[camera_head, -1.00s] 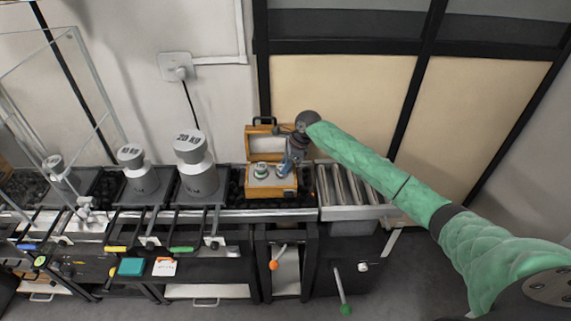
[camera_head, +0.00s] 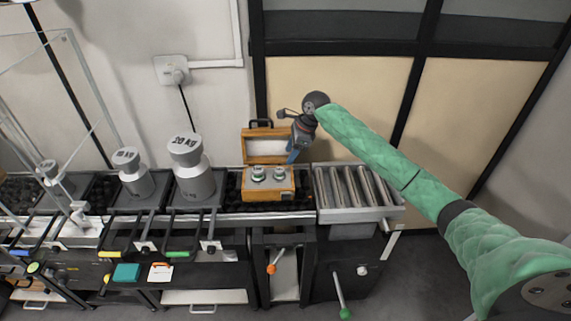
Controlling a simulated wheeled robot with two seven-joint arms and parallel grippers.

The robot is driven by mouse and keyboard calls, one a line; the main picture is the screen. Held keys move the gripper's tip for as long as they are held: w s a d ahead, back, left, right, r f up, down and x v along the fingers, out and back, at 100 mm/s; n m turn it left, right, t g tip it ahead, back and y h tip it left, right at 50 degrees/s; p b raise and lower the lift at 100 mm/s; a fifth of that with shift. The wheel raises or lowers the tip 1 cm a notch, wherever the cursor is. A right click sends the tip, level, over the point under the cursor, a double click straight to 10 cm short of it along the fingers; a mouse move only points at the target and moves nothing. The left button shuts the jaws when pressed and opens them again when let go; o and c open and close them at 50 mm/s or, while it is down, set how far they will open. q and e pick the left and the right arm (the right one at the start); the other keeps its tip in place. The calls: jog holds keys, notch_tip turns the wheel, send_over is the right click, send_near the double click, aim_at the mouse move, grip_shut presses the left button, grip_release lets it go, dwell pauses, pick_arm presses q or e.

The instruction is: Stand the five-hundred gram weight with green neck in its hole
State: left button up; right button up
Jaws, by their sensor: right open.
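An open wooden case (camera_head: 268,188) with a raised lid (camera_head: 265,146) sits on the dark conveyor. Two small silver weights with green necks stand upright in its top, a left one (camera_head: 258,174) and a right one (camera_head: 279,174). Their markings are too small to read, so I cannot tell which is five hundred grams. My right gripper (camera_head: 293,156) is open and empty, pointing down just behind and to the right of the right weight, apart from it, near the lid's right edge. My left gripper is not in view.
Large silver weights (camera_head: 195,180) stand on dark plates left of the case. A metal roller section (camera_head: 357,187) adjoins it on the right and is empty. A clear-walled frame (camera_head: 75,120) rises at the left. Levers and handles line the front.

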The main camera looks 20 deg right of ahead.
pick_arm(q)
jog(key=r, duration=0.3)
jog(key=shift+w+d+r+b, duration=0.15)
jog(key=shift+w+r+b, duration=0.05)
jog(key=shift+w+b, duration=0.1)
pick_arm(e)
jog(key=v, duration=0.4)
jog(key=shift+d+r, duration=0.1)
jog(key=shift+r, duration=0.15)
jog(key=shift+s, duration=0.1)
